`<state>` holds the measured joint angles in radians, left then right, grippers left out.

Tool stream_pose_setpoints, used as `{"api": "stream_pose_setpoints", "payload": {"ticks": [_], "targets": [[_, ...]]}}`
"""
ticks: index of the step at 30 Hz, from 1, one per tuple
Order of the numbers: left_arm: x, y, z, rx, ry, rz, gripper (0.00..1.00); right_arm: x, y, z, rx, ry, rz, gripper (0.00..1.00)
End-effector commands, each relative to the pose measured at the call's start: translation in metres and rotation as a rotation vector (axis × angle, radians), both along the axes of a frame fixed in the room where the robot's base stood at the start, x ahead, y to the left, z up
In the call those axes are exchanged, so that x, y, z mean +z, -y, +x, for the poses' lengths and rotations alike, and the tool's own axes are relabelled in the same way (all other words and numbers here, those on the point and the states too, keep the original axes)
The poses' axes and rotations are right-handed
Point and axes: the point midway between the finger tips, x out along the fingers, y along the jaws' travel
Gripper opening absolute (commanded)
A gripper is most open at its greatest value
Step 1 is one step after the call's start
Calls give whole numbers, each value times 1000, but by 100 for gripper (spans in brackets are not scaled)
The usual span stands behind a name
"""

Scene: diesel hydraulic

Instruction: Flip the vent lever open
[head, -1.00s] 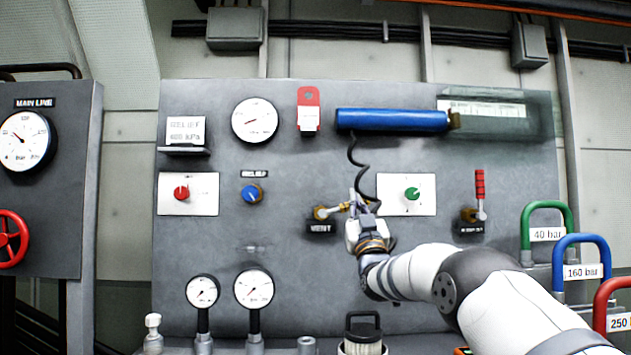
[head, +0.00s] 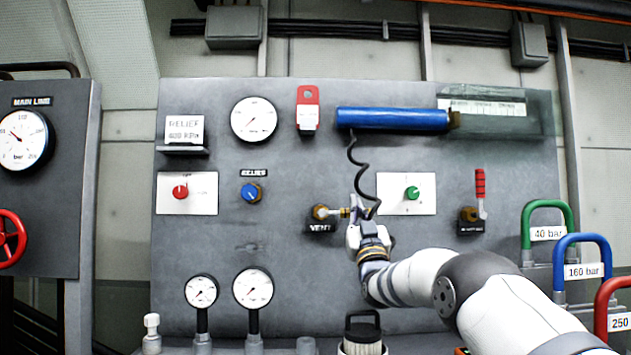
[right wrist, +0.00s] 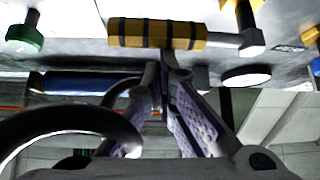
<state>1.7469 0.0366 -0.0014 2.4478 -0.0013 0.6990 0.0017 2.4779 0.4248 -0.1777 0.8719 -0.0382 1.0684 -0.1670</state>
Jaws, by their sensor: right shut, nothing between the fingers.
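The vent valve (head: 320,212) is a brass body on the grey panel, above a black VENT label (head: 320,228). Its lever (head: 338,212) points right, roughly level, with a yellow handle. In the right wrist view the handle (right wrist: 157,33) is yellow with black bands, on a silver stem. My right gripper (head: 357,206) is at the handle's outer end in the head view, shut with nothing between its fingers. In the right wrist view its fingertips (right wrist: 163,72) meet beside the handle; I cannot tell whether they touch it. My left gripper is not in view.
A green knob (head: 412,193) on a white plate is just right of my gripper. A dark coiled cord (head: 361,165) hangs from the blue cylinder (head: 392,119) close to my fingers. A red-handled valve (head: 480,190) is further right.

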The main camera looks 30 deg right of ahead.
Motion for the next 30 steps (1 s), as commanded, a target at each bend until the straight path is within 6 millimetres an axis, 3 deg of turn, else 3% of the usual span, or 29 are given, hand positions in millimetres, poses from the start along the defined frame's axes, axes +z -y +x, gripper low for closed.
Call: {"api": "stream_pose_setpoints", "payload": {"ticks": [5, 11, 15, 21, 30], "targets": [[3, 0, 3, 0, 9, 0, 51, 6, -1, -2, 1, 2, 0, 0], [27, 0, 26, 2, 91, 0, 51, 57, -7, -20, 4, 22, 0, 0], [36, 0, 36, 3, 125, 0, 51, 23, -21, -38, 4, 7, 3, 0], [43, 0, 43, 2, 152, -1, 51, -10, -37, -63, 3, 4, 1, 0], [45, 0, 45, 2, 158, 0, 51, -30, -46, -75, 3, 1, 0, 0]]}}
